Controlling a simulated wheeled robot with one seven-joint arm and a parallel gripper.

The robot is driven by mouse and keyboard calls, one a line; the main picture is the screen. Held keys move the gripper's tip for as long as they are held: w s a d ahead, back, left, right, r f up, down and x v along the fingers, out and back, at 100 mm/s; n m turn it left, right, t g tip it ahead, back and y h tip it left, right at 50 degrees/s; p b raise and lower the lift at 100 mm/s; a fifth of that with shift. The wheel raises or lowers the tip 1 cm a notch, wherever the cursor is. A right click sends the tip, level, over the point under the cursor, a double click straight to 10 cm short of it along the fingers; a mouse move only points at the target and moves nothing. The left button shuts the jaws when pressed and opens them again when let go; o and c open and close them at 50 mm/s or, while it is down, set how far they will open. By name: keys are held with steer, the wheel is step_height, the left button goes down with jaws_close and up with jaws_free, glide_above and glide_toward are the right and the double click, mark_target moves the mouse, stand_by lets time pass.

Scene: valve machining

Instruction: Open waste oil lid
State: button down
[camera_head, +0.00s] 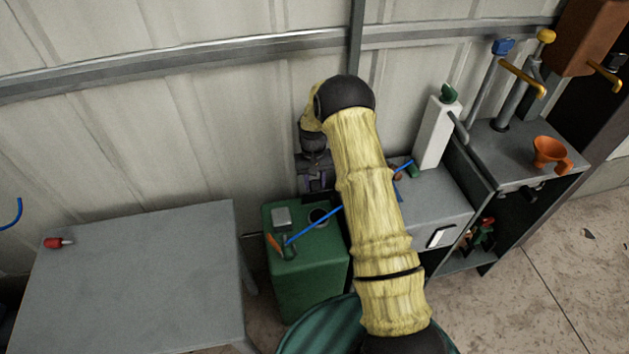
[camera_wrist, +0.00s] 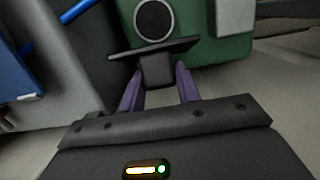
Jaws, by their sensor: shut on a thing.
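The green waste oil container (camera_head: 300,285) stands below my arm; its top also shows in the wrist view (camera_wrist: 222,48). A round dark opening with a grey rim (camera_head: 318,216) is in its top and is uncovered in the wrist view (camera_wrist: 153,20). My gripper (camera_wrist: 158,82) is shut on the block-like grip of a dark lid (camera_wrist: 154,48). The lid shows almost edge-on beside the opening, leaving the hole clear. Whether the lid touches the container I cannot tell. In the head view my gripper (camera_head: 316,184) is just behind the container, partly hidden by my arm.
A grey square (camera_head: 282,218) and a green-handled tool (camera_head: 289,248) are on the container top. A blue rod (camera_head: 315,227) crosses above it. A grey table (camera_head: 140,275) stands left, a grey cabinet (camera_head: 435,205) right. The wall is close behind.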

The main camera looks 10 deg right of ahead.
steer(key=shift+s+f, duration=0.1)
steer(key=shift+f, duration=0.25)
